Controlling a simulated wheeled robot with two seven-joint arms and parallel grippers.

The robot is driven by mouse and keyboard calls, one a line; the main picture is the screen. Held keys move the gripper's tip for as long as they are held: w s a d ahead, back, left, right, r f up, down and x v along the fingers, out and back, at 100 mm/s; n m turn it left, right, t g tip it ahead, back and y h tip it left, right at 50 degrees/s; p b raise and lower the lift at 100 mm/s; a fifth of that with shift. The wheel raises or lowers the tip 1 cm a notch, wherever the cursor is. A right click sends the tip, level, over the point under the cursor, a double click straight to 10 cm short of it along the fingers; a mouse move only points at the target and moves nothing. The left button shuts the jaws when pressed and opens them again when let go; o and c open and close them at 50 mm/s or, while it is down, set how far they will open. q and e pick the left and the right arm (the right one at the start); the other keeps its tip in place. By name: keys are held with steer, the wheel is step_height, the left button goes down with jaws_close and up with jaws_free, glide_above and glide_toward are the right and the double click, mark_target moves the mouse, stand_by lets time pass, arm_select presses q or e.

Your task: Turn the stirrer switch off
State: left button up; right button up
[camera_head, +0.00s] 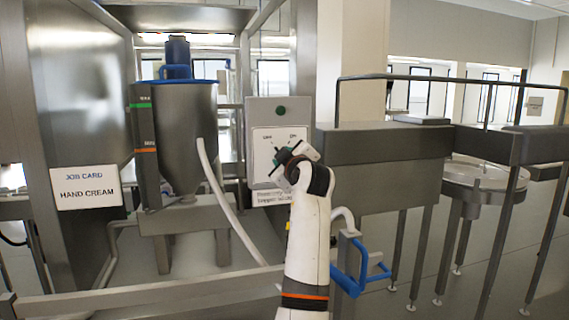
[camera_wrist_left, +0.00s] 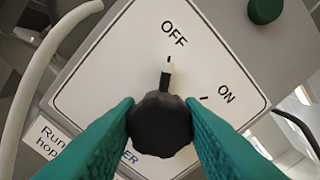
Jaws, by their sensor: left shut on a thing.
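The stirrer switch is a black faceted knob (camera_wrist_left: 160,124) on a white dial plate (camera_wrist_left: 120,62) marked OFF and ON. Its white-tipped pointer (camera_wrist_left: 167,78) lines up with the tick under OFF; the ON tick lies to the right. My left gripper (camera_wrist_left: 161,128) is shut on the knob, with one green finger on each side. In the head view my left gripper (camera_head: 284,155) is at the dial on the grey control box (camera_head: 258,108) and hides most of the knob. My right gripper is not in view.
A green button (camera_head: 280,111) sits above the dial. A steel hopper (camera_head: 188,135) with a pale hose (camera_head: 222,193) stands left of the box. A blue handle (camera_head: 350,272) is right of my forearm. A grey conveyor frame (camera_head: 385,145) and round table (camera_head: 480,174) stand to the right.

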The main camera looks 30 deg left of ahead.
arm_select(q)
steer(key=shift+f, duration=0.1)
stand_by(0.3)
steer(key=o, duration=1)
steer(key=b+v, duration=0.2)
steer(key=v, duration=1)
steer(key=shift+b, duration=0.35)
steer(key=shift+w, duration=0.1)
